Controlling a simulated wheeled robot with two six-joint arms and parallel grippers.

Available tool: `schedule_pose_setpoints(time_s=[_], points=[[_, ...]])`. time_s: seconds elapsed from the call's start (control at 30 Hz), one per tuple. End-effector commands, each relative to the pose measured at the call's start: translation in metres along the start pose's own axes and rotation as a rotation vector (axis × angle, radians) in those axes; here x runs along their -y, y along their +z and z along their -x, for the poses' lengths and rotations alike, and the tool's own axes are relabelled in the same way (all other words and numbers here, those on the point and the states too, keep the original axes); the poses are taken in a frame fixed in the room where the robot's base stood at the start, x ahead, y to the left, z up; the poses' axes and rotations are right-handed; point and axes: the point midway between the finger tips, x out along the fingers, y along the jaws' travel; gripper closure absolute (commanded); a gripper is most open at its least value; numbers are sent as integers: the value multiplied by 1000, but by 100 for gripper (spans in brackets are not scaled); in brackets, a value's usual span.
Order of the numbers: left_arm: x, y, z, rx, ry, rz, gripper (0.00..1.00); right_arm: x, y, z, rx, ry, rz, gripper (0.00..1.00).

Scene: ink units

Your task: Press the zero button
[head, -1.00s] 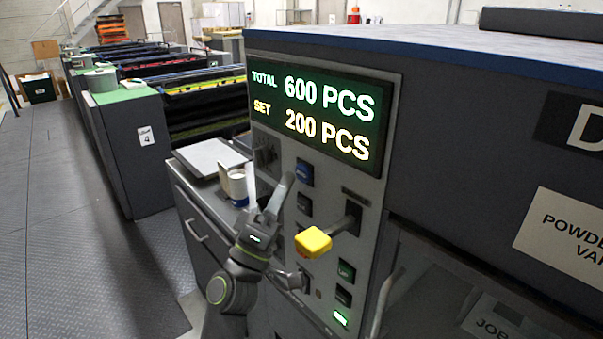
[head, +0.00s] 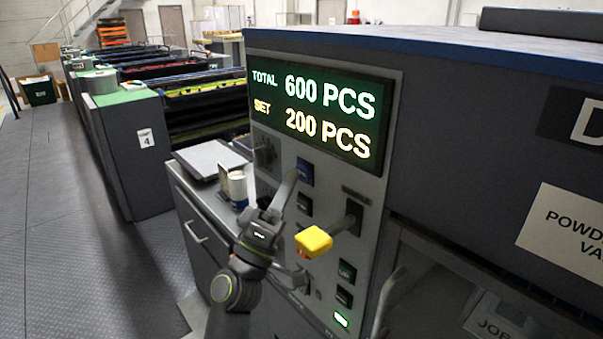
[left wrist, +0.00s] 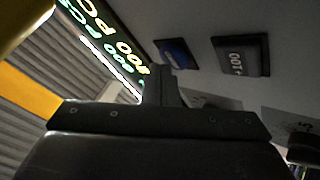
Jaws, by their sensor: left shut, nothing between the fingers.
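The control panel has a blue button (head: 305,172) under the display, and it also shows in the left wrist view (left wrist: 175,53). Its label is too small to read, so I cannot tell whether it is the zero button. A black button (head: 305,204) sits below it; in the left wrist view this button (left wrist: 240,56) is marked +100. My left gripper (head: 290,178) is shut and empty, its fingertips close to the left of the blue button. In the left wrist view its shut fingers (left wrist: 158,78) point toward the panel; contact cannot be told.
The display (head: 322,118) reads TOTAL 600 PCS and SET 200 PCS. A yellow-knobbed lever (head: 313,241) sticks out right of my gripper. A can (head: 238,188) stands on the side cabinet. The floor (head: 70,220) at left is clear.

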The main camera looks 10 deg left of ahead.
Motion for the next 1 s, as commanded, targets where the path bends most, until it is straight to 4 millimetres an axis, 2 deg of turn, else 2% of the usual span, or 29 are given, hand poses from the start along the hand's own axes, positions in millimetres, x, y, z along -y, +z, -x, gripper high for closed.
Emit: schedule_pose_setpoints(time_s=[1.0], points=[[5,5,-7,0,0,1,100,3,1,-7,0,-3,-1,100]])
